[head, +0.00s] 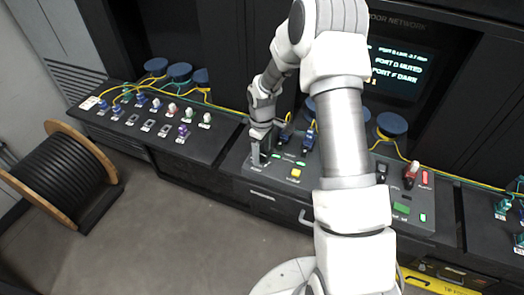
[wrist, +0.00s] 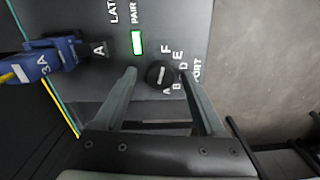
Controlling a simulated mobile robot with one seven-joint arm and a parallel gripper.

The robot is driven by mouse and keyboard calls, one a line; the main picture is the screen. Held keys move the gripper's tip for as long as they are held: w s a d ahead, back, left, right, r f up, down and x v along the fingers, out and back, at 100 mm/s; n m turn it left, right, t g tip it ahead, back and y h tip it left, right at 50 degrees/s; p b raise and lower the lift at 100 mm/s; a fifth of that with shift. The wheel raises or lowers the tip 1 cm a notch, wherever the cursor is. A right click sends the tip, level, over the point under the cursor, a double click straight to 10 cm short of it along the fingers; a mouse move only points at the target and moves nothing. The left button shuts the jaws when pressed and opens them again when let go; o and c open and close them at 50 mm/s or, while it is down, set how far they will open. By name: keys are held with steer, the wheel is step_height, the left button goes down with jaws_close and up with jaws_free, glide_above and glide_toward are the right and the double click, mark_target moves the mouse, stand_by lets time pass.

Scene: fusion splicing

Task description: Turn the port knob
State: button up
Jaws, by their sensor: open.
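My gripper (wrist: 157,72) is open, with one finger on each side of the knob in the wrist view. Gaps show beside the knob, the right one narrower; no grip on it shows. In the head view my gripper (head: 262,152) is low over the left end of the middle console, hiding the knob.
A lit green PAIR indicator (wrist: 137,42) sits left of the knob. A blue connector (wrist: 45,60) with a yellow cable is plugged in further left. In the head view a yellow button (head: 296,172) lies right of my gripper. A cable reel (head: 75,175) stands on the floor at left.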

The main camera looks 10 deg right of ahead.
jaws_close()
stand_by(0.3)
steer(key=shift+m+b, duration=0.3)
steer(key=shift+b, duration=0.1)
steer(key=shift+f+m+b, duration=0.15)
steer(key=shift+m+b, duration=0.75)
steer(key=m+b, duration=0.2)
steer(key=m, duration=0.1)
steer(key=shift+m, duration=0.3)
steer(key=m+b, duration=0.1)
steer(key=m, duration=0.1)
steer(key=m+b, duration=0.1)
steer(key=m, duration=0.2)
steer(key=shift+r+m+b, duration=0.2)
steer(key=shift+m+b, duration=0.1)
